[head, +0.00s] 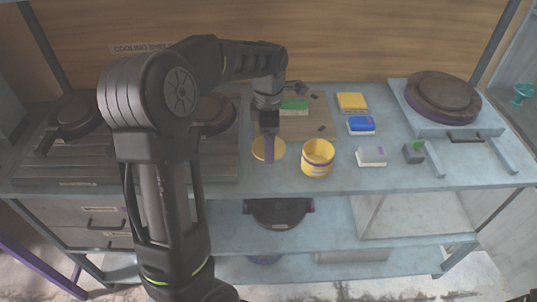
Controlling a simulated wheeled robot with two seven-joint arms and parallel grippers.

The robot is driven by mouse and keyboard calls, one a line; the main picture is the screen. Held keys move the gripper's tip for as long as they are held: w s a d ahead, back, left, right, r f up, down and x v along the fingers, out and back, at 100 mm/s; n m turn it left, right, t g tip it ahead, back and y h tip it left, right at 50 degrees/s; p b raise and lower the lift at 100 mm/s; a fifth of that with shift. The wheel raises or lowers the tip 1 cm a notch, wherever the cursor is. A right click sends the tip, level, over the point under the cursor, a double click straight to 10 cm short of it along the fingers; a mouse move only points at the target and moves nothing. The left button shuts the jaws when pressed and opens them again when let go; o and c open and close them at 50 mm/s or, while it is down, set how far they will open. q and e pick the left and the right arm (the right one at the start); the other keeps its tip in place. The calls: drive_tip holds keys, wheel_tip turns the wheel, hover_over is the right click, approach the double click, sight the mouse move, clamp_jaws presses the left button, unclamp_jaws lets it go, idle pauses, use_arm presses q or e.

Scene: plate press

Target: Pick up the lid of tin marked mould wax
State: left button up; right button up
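My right gripper is not in view.
A board (318,110) with a green-topped block (293,106) lies behind the lid. Yellow (351,102), blue (361,125) and white (371,156) blocks stand to the right. A round press plate (442,95) is at the far right. Dark plates sit at left.

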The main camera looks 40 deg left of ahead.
use_arm(q)
drive_tip(key=shift+r, duration=1.4)
